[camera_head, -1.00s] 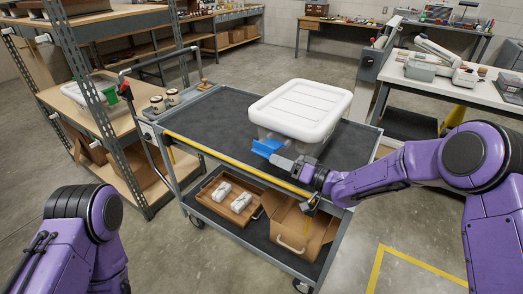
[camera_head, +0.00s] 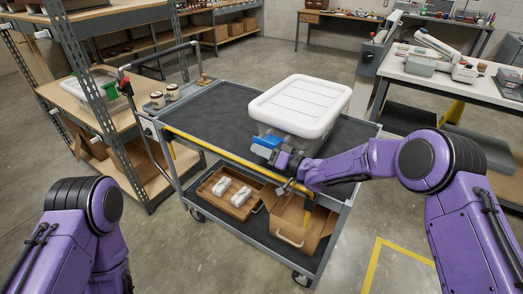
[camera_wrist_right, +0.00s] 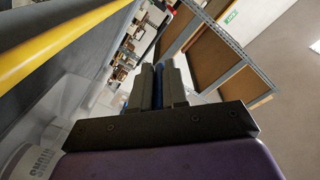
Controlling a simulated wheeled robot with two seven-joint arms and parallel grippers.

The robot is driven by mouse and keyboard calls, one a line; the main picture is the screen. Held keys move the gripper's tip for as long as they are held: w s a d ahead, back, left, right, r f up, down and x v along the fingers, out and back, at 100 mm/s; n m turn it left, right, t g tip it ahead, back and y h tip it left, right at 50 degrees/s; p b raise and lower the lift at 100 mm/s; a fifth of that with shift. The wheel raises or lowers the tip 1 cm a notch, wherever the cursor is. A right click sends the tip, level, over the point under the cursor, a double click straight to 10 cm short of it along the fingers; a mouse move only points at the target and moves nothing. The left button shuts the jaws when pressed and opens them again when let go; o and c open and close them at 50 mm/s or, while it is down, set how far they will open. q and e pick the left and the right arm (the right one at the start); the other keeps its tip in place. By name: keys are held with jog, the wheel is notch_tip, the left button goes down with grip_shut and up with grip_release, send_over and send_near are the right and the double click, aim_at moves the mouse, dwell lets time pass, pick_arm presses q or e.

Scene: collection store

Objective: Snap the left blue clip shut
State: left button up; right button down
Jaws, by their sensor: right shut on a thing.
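A clear storage box (camera_head: 285,140) with a white lid (camera_head: 301,105) stands on the dark top of the cart. The blue clip (camera_head: 266,141) is on its near left side, just below the lid's rim. My right gripper (camera_head: 280,156) is at this clip and hides part of it. In the right wrist view, the two fingers of this gripper (camera_wrist_right: 160,82) are close together with a thin strip of blue (camera_wrist_right: 157,76) between them. I cannot tell whether the clip is latched to the lid. Only part of my left arm shows, at lower left; its gripper is out of view.
The cart (camera_head: 213,112) has a yellow strip (camera_head: 238,158) along its near edge. Its lower shelf holds a tray (camera_head: 229,193) with white items and an open cardboard box (camera_head: 300,226). The cart top left of the storage box is clear.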

aim_at(263, 140)
jog(key=shift+w+d+r+m+p, duration=0.15)
jog(key=shift+r+m+p, duration=0.15)
jog(key=shift+r, duration=0.2)
jog(key=shift+w+r+m+p, duration=0.1)
jog(key=shift+r+m+p, duration=0.8)
jog(key=shift+m, duration=0.1)
jog(key=shift+w+d+r+m+p, duration=0.2)
jog(key=shift+r+m+p, duration=0.25)
jog(key=shift+m, duration=0.25)
jog(key=shift+w+d+r+m+p, duration=0.2)
jog(key=shift+r+m+p, duration=0.25)
jog(key=shift+m, duration=0.45)
jog(key=shift+w+d+r, duration=0.15)
jog(key=shift+r, duration=0.15)
jog(key=shift+w+d, duration=0.1)
jog(key=shift+w, duration=0.05)
